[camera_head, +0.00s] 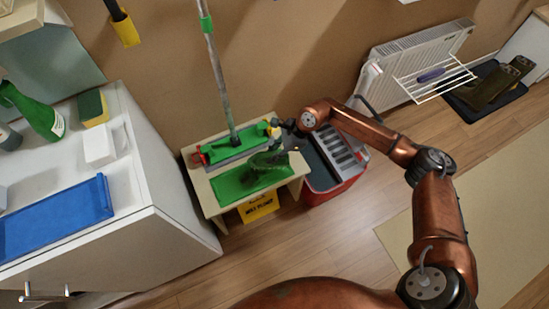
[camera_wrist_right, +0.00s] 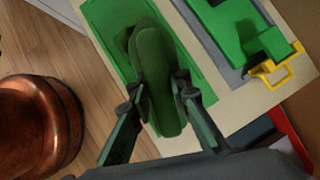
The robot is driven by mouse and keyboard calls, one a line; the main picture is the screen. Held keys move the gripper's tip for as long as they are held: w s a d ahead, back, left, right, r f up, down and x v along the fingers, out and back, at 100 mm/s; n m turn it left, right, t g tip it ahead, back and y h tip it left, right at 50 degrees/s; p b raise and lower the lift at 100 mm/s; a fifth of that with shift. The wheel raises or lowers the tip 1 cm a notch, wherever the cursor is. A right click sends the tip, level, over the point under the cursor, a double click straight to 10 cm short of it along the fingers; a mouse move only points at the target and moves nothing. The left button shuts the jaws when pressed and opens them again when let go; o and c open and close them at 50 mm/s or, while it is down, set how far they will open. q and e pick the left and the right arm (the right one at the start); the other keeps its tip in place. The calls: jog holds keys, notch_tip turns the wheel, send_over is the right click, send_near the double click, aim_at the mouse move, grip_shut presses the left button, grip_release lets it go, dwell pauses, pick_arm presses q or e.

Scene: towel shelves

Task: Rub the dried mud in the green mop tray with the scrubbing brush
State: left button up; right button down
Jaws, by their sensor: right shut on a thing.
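The green mop tray (camera_head: 226,187) lies on a small low table, and it also shows in the wrist view (camera_wrist_right: 103,22). A dark patch that looks like dried mud (camera_wrist_right: 121,40) shows on its floor, partly hidden by the brush. My right gripper (camera_head: 277,148) is over the tray's right end. In the wrist view its two fingers (camera_wrist_right: 161,97) are shut on the green scrubbing brush (camera_wrist_right: 153,62), which extends over the tray. I cannot tell whether the brush touches the mud. My left gripper is out of view.
A mop with a grey pole (camera_head: 217,80) stands behind the tray. A red bucket (camera_head: 335,192) is right of the table, and a yellow sign (camera_head: 259,208) is below it. A white cabinet (camera_head: 170,238) stands close on the left. Open floor lies in front.

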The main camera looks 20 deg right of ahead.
jog(key=shift+a+r+p, duration=0.2)
jog(key=shift+r+p, duration=0.15)
jog(key=shift+r, duration=0.85)
jog(key=shift+f, duration=0.1)
jog(key=shift+r+p, duration=0.75)
jog(key=shift+r, duration=0.9)
jog(key=shift+f, duration=0.1)
